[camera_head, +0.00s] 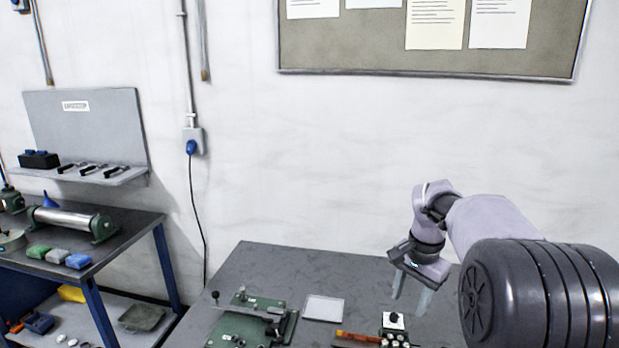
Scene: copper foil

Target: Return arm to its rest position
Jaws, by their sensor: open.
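My gripper (411,289) hangs at the end of my arm at the lower right, above the dark grey table (268,262). Its two fingers point down and stand apart, with nothing seen between them. The arm reaches in from the right edge, and its large dark joint hides the right part of the table. A copper-coloured strip (360,337) lies near the bottom edge, left of a small device with a white top (394,320). The gripper is above and behind this device, apart from it in the picture.
A green fixture (240,328) and a pale square plate (324,308) sit on the table left of the gripper. A second bench (130,228) with a metal roller (65,218) and coloured blocks stands at the left. The wall behind carries a pinboard (345,55). Air between arm and wall looks free.

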